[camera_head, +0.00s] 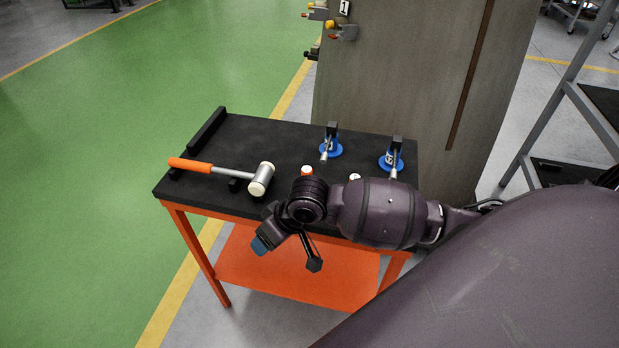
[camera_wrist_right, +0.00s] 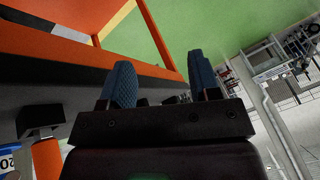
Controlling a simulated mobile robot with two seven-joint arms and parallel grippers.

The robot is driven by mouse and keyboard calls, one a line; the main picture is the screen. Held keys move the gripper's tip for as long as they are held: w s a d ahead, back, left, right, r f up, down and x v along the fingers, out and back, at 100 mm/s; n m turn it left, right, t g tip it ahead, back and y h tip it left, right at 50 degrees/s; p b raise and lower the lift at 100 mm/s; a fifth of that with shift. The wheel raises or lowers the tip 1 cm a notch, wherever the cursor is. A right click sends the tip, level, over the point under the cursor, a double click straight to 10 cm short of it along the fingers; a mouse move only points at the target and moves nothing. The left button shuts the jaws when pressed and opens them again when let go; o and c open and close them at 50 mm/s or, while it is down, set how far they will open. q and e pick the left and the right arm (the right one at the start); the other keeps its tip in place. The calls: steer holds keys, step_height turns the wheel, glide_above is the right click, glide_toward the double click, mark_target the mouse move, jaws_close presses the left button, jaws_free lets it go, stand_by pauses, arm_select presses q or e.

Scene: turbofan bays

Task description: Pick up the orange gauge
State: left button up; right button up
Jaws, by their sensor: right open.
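A small orange piece with a white top (camera_head: 306,171), seemingly the orange gauge, stands on the black tabletop, partly hidden behind my right wrist. In the right wrist view an orange cylinder (camera_wrist_right: 47,160) shows at the lower left; I cannot tell whether it is the same piece. My right gripper (camera_head: 262,243) hangs at the front edge of the cart, apart from the gauge and pointing down-left. In the right wrist view its two blue-padded fingers (camera_wrist_right: 161,85) are apart, with nothing seen held between them. My left gripper is not in view.
A mallet (camera_head: 225,172) with an orange handle lies on the cart (camera_head: 235,133). Two blue-based tools (camera_head: 331,148) (camera_head: 391,160) stand at the back right. A small white-topped item (camera_head: 355,177) is partly hidden by my arm. A tall grey-brown panel (camera_head: 405,80) stands behind.

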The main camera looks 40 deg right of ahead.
steer(key=w+d+r+g+h+p, duration=0.25)
steer(key=d+r, duration=0.35)
steer(key=r, duration=0.3)
step_height(320, 180, up, 7)
steer(key=m+g+h, duration=0.2)
steer(key=m, duration=0.2)
glide_above(307, 169)
steer(key=shift+s+a+f+t, duration=0.15)
steer(key=shift+s+a+t, duration=0.1)
steer(key=shift+a, duration=0.1)
step_height(307, 169, down, 6)
steer(key=shift+d+r, duration=0.1)
steer(key=f, duration=0.4)
steer(key=shift+w+d+f, duration=0.1)
steer(key=shift+w+d, duration=0.15)
steer(key=shift+f, duration=0.25)
